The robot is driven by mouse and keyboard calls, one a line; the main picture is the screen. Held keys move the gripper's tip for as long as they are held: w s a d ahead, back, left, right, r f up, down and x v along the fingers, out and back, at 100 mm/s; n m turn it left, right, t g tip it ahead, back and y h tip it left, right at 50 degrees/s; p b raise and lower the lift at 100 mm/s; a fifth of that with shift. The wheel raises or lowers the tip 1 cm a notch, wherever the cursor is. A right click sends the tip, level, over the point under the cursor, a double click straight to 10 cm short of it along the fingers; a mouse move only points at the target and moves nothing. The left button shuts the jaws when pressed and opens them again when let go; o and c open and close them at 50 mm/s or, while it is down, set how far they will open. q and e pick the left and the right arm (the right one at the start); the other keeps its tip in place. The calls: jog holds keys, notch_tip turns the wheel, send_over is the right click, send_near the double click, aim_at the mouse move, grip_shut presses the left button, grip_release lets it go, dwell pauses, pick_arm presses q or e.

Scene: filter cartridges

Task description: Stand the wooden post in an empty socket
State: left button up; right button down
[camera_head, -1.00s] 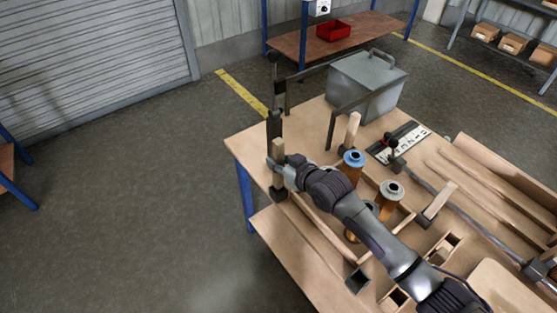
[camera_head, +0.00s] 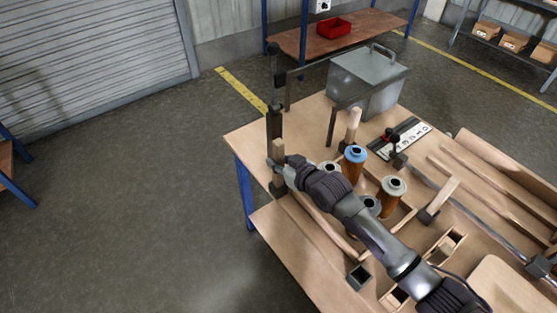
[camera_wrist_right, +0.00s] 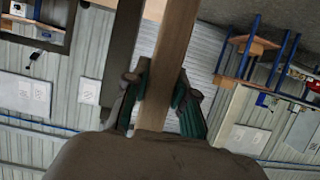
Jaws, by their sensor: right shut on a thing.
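My right gripper (camera_head: 279,172) is shut on a pale wooden post (camera_head: 278,150) near the table's left corner. In the right wrist view the post (camera_wrist_right: 168,65) runs between the two fingers (camera_wrist_right: 160,100) and out past them. A dark square socket (camera_head: 359,277) at the front of the table looks empty. Another wooden post (camera_head: 442,195) stands in a dark socket (camera_head: 427,216) to the right. A further pale post (camera_head: 353,123) stands near the grey case; its foot is hard to make out. My left gripper is not in view.
Spools, one with a blue top (camera_head: 355,154) and one grey-topped (camera_head: 393,186), stand beside my forearm. A grey metal case (camera_head: 368,85) is at the back. A dark upright bar (camera_head: 274,90) rises close to the held post. Wooden strips and an open wooden box (camera_head: 447,247) lie right.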

jog(key=shift+f+b, duration=1.15)
jog(key=shift+f, duration=0.55)
jog(key=c, duration=0.9)
grip_release()
jog(key=shift+o, duration=0.2)
jog(key=v, duration=1.2)
jog(key=shift+f, duration=0.15)
